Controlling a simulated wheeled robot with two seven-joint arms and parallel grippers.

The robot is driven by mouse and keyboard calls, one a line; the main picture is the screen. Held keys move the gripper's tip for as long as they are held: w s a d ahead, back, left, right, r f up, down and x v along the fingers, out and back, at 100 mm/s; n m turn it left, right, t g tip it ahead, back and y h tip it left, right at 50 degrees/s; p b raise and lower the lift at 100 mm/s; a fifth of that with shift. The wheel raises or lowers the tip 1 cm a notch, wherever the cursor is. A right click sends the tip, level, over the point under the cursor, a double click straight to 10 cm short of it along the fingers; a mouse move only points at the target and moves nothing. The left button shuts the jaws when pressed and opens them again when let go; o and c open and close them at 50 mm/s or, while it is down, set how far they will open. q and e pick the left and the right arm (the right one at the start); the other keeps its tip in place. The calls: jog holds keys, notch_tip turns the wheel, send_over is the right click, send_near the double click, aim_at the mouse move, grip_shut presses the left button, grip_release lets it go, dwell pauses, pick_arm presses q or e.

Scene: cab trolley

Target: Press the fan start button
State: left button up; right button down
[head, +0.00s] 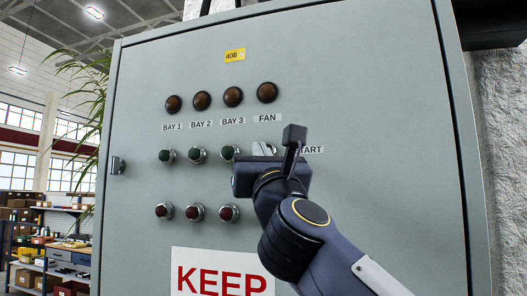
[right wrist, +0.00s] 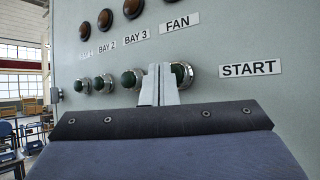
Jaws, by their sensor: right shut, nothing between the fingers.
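The fan start button is the green button (right wrist: 184,74) under the FAN label, left of the START label (right wrist: 250,69) in the right wrist view. My right gripper (right wrist: 160,70) is shut and empty, its pale fingers pointing at the panel. The fingers cover the left part of the fan button; I cannot tell whether they touch it. In the head view my right gripper (head: 262,150) is in front of the fan column and hides most of that button. My left gripper is not in view.
The grey cabinet (head: 360,80) has more green buttons, such as BAY 3 (head: 229,153), to the left. Red buttons (head: 228,213) sit below them and lamps (head: 267,92) above. A KEEP sign (head: 220,275) is lower down. Shelves (head: 60,255) stand far left.

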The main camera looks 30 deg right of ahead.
jog(key=shift+w+d, duration=0.25)
jog(key=shift+d, duration=0.1)
dwell(0.7)
dwell(0.4)
jog(key=shift+s+a, duration=0.55)
jog(key=shift+a, duration=0.15)
jog(key=shift+s+a, duration=1.6)
jog(key=shift+a, duration=0.3)
